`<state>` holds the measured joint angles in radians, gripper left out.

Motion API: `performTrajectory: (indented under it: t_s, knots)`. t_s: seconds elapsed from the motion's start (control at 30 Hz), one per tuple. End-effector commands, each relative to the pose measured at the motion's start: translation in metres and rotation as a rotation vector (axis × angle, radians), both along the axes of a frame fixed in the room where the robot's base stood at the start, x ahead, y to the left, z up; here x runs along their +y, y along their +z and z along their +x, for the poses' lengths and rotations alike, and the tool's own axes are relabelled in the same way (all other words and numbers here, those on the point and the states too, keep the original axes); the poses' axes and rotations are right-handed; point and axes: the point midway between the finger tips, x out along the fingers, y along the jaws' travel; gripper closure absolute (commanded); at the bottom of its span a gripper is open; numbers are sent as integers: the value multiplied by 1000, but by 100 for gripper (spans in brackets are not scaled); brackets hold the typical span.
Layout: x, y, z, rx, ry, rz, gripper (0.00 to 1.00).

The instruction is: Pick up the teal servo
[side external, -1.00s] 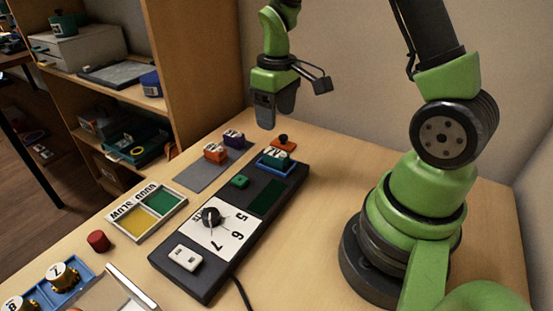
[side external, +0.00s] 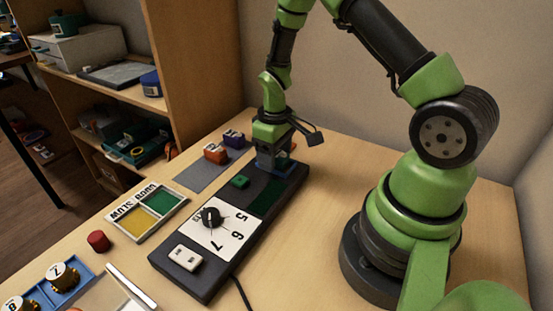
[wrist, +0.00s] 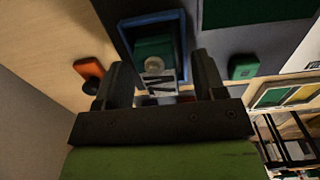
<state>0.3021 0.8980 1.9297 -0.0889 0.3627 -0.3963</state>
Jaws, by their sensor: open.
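The teal servo (wrist: 152,47) sits in a blue-rimmed tray (wrist: 183,32) at the far end of the dark board (side external: 215,275). It has a pale round top and a white label with black marks. My gripper (wrist: 161,70) is open, with one finger on each side of the servo in the wrist view. I cannot tell whether the fingers touch it. In the side view my gripper (side external: 274,165) is down over the tray and hides the servo.
An orange servo (side external: 215,153) and a purple servo (side external: 234,139) stand on a grey mat left of my gripper. An orange block with a black knob (wrist: 89,73) is close to one finger. The board carries a green button (side external: 239,181) and a dial (side external: 211,216).

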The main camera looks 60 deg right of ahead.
Motion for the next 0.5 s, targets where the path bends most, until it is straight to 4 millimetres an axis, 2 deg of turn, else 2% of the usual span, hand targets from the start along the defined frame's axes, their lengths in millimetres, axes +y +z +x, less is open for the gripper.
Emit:
performTrajectory:
  t_s: [0.1, 0.13, 0.3, 0.37, 0.5]
  knots:
    - [0, 0, 0, 0, 0, 0, 36]
    - [0, 0, 0, 0, 0, 0, 41]
    - [0, 0, 0, 0, 0, 0, 80]
    - [0, 0, 0, 0, 0, 0, 91]
    - [0, 1, 0, 0, 0, 0, 91]
